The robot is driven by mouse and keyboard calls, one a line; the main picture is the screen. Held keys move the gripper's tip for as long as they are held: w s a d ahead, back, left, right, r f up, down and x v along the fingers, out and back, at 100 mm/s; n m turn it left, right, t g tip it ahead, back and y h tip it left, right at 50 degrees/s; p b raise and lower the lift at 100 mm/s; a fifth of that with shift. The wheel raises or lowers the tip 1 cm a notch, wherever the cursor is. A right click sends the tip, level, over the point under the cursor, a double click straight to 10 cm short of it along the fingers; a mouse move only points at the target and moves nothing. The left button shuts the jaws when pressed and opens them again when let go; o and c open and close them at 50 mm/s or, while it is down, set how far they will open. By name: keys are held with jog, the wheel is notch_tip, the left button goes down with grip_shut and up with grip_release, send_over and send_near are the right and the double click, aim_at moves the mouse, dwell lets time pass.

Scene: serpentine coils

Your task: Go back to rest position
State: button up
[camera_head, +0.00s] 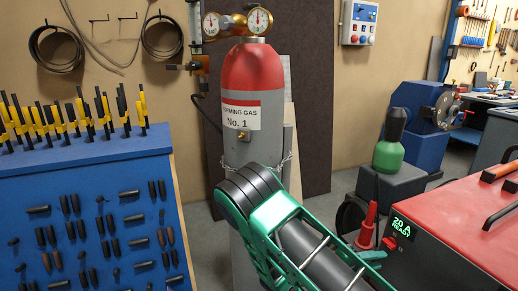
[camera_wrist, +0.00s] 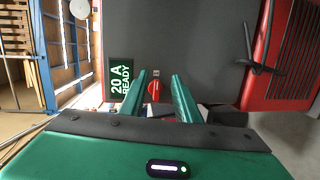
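My gripper (camera_wrist: 158,75) shows in the wrist view as two green fingers standing apart with nothing held between them. Beyond the fingertips is the dark front panel (camera_wrist: 200,40) of the red machine, with a lit "20 A READY" display (camera_wrist: 121,79) left of the fingers. In the head view my green arm reaches up from the bottom middle and bends back down; the gripper itself is not clearly visible there.
The red machine (camera_head: 470,220) stands at the right. A red-topped gas cylinder (camera_head: 252,70) stands behind my arm, held by a chain. A green bottle (camera_head: 388,155) stands on a grey box. Some floor is bare between them.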

jog(key=s+d+r+m+g+y, duration=0.3)
jog(key=s+r+y, duration=0.15)
jog(key=s, duration=0.25)
jog(key=s+d+r+m+g+y, duration=0.3)
jog(key=s+d+r+m+y, duration=0.15)
jog(key=s, duration=0.25)
jog(key=s+a+r+t+y, duration=0.1)
jog(key=s+a+r+y, duration=0.1)
jog(key=s+r, duration=0.3)
jog(key=s+a+r+t+y, duration=0.2)
jog(key=s+r+y, duration=0.3)
jog(key=s, duration=0.5)
jog(key=shift+s+a+r, duration=0.2)
jog(key=shift+a+r, duration=0.15)
jog(key=shift+a, duration=0.35)
jog(key=shift+d+m, duration=0.1)
jog(key=shift+m, duration=0.15)
